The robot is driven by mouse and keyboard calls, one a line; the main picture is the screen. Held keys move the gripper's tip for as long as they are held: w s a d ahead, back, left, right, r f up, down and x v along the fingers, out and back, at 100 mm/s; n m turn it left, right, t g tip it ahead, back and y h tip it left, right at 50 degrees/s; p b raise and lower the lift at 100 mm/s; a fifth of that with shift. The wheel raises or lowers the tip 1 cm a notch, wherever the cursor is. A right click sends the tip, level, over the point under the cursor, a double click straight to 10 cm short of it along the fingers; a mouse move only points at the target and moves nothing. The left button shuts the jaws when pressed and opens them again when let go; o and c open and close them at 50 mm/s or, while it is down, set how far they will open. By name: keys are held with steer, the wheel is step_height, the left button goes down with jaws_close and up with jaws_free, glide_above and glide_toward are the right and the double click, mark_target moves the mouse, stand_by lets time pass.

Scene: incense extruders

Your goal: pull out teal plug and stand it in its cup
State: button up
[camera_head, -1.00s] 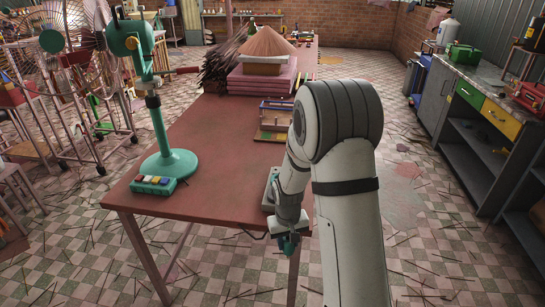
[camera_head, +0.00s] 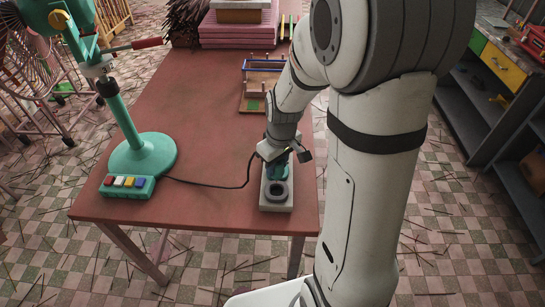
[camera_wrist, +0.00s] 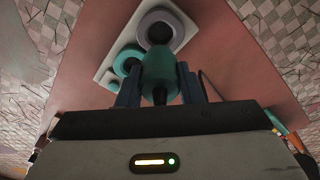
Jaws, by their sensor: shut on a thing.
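My gripper (camera_head: 280,168) is shut on the teal plug (camera_wrist: 158,72), held between its two blue fingers in the wrist view. The plug has a dark tip at its near end. In the head view the plug (camera_head: 279,172) shows just behind the dark ring-shaped opening (camera_head: 276,191) on a pale block (camera_head: 276,207). In the wrist view the block (camera_wrist: 108,72) carries a larger grey-rimmed round opening (camera_wrist: 160,30) and a smaller teal ring (camera_wrist: 127,62). The plug overlaps both in that view. Whether it touches the block I cannot tell.
A green stand (camera_head: 140,150) with a control box (camera_head: 128,186) of coloured buttons stands at the left of the red table (camera_head: 205,130). A black cable (camera_head: 215,186) runs towards the block. A small rack (camera_head: 262,85) stands behind. The table's middle is clear.

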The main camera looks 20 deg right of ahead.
mark_target(276, 176)
steer(key=shift+s+f+b, duration=0.1)
steer(key=shift+f+b, duration=1.6)
steer(key=shift+f, duration=0.9)
steer(key=shift+f+b, duration=1.4)
steer(key=shift+b, duration=0.15)
steer(key=o, duration=1.1)
steer(key=shift+c, duration=0.2)
